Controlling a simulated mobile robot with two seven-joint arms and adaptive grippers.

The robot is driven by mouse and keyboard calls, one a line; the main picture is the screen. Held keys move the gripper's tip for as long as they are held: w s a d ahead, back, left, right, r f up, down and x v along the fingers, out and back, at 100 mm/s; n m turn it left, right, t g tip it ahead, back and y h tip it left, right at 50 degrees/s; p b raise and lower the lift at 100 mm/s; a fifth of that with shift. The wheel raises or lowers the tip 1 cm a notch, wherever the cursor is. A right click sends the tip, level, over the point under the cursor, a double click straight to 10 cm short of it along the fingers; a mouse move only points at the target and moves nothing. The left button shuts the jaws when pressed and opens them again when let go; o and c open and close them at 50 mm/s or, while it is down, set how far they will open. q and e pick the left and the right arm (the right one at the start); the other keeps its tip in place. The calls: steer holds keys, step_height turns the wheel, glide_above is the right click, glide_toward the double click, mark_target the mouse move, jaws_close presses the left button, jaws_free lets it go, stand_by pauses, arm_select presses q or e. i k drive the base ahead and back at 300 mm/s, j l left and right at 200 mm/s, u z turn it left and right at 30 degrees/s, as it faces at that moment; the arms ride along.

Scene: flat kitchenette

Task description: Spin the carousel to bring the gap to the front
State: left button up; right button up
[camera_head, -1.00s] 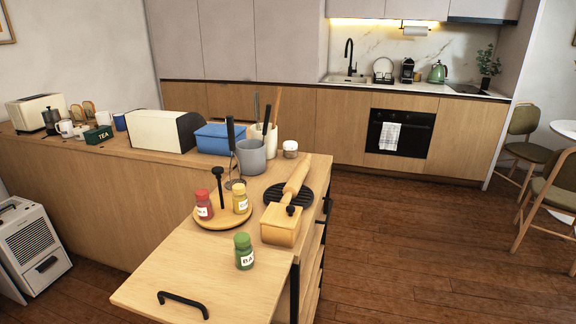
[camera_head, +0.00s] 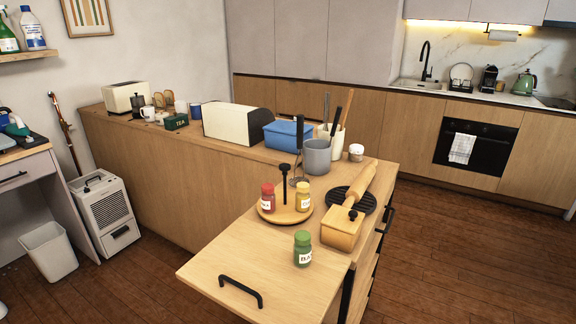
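The carousel (camera_head: 284,215) is a round wooden turntable with a black knobbed post (camera_head: 285,182) at its middle. It stands on the wooden counter. A red-capped jar (camera_head: 268,198) stands on its left side and a yellow-capped jar (camera_head: 303,197) on its right side. The part of the carousel facing me, between and in front of the two jars, shows bare wood. A green-capped jar (camera_head: 302,249) stands on the counter in front of the carousel, apart from it. Neither of my grippers shows in this view.
A wooden box (camera_head: 342,229), a rolling pin (camera_head: 362,184) and a black round trivet (camera_head: 338,198) lie right of the carousel. A grey pot (camera_head: 317,157) and a utensil crock (camera_head: 332,139) stand behind. The front board (camera_head: 222,262) with a black handle is clear.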

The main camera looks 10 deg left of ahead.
mark_target(286, 214)
steer(key=j+z, duration=0.25)
steer(key=j, duration=0.5)
steer(key=k+j+z, duration=0.2)
steer(key=j, duration=0.5)
steer(key=i+l, duration=0.4)
steer(key=l, duration=0.15)
